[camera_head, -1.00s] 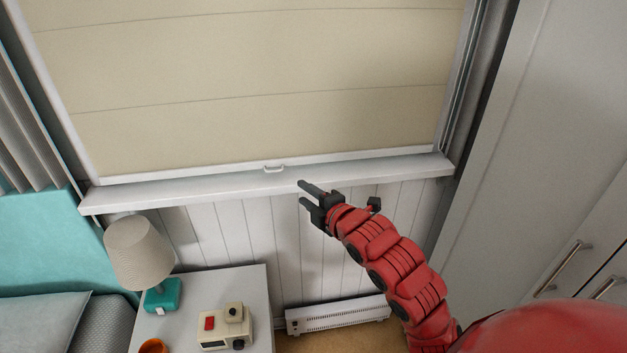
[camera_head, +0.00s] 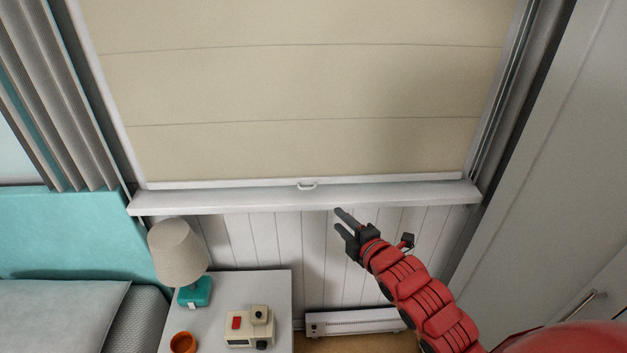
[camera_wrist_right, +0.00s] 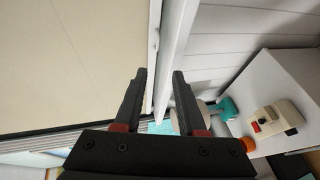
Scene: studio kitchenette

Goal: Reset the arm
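My right arm, red with a dark gripper (camera_head: 342,223), reaches in from the lower right in the head view. The gripper hangs in front of the wall panelling, just below the white window sill (camera_head: 240,202). In the right wrist view the same gripper (camera_wrist_right: 158,75) shows two dark fingers spread apart, with nothing between them but background. A beige blind (camera_head: 290,90) covers the window, its small white handle (camera_head: 307,186) just above the sill, apart from the gripper. My left gripper is in neither view.
A white bedside table (camera_head: 221,291) holds a lamp (camera_head: 178,258), a cream device (camera_head: 249,328) and an orange cup (camera_head: 183,343). A bed (camera_head: 60,315) is at left, a white cabinet (camera_head: 560,170) at right. A low white heater (camera_head: 352,322) stands at the wall.

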